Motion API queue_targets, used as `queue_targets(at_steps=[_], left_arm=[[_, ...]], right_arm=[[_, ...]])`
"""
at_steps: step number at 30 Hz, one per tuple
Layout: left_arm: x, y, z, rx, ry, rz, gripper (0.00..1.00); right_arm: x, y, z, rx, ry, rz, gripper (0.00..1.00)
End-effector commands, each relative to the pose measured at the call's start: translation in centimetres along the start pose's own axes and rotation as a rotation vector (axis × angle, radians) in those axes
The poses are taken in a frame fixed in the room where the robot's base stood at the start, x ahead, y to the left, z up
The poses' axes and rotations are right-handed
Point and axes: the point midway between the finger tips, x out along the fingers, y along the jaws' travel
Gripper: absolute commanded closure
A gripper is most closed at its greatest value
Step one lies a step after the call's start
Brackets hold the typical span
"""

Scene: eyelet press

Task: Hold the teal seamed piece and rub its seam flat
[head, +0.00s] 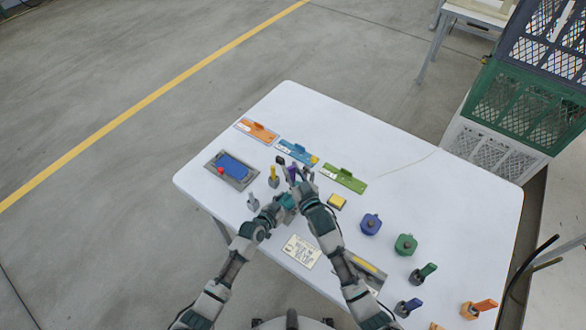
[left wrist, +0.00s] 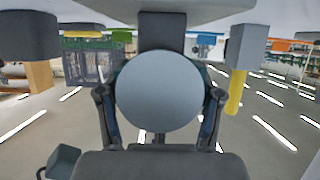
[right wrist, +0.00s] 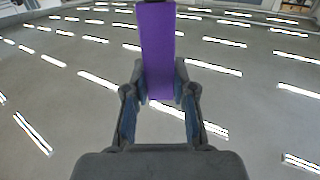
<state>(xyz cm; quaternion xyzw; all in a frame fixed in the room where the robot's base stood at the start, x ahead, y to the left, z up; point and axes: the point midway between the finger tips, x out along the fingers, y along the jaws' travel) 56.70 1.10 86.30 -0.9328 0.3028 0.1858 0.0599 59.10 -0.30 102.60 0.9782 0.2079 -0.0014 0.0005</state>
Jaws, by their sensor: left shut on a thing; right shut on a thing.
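I cannot tell if this is the teal seamed piece; no seam shows. In the head view, teal shows around the left gripper, but it blends with my arm. My right gripper (head: 300,183) is just beyond the left one, shut on a flat purple tool (right wrist: 158,48). The purple also shows in the head view (head: 291,173). Whether the tool touches the held thing is hidden.
A white table (head: 440,190) carries a grey tray with a blue pad (head: 233,167) and orange (head: 257,130), blue (head: 295,152) and green (head: 343,180) flat boards. A yellow block (head: 337,202), blue (head: 371,223) and green (head: 405,243) round items stand right. A printed card (head: 301,251) lies near.

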Motion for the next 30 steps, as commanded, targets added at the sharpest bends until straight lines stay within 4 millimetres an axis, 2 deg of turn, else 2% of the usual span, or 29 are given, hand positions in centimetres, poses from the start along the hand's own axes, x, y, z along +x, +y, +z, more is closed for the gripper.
queue_targets(at_steps=[7,16,30], left_arm=[[0.0,0.0,-0.2,0.000,0.004,0.000,0.69],[0.0,0.0,-0.1,0.000,0.003,0.000,0.69],[0.0,0.0,-0.1,0.000,0.002,0.000,0.69]], right_arm=[[-0.1,-0.2,0.1,0.002,-0.002,-0.001,1.00],[-0.9,-1.6,0.0,0.002,-0.001,-0.001,1.00],[-1.2,-2.1,0.0,0.002,-0.001,-0.001,1.00]])
